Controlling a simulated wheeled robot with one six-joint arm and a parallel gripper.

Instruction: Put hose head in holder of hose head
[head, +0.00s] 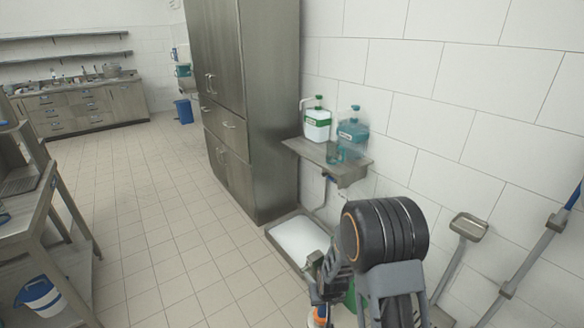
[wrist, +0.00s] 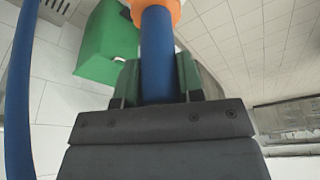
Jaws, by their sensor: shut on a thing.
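My gripper (wrist: 158,80) is shut on a blue shaft with an orange collar at its far end, which I take to be the hose head (wrist: 157,52). In the head view my gripper (head: 328,280) is low at the centre right, partly behind my arm. A small orange part (head: 320,314) shows below it. A green angular piece (wrist: 106,42) lies beyond the fingers, left of the shaft; it may be the holder, but I cannot tell. Its distance from the hose head is unclear.
A blue hose (wrist: 18,90) runs down the wrist view's left side. A wall shelf (head: 340,166) holds two jugs (head: 317,122) (head: 352,132). Below is a low tray (head: 298,238) beside a tall metal cabinet (head: 240,100). A steel table (head: 30,215) stands left. Tiled floor between is clear.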

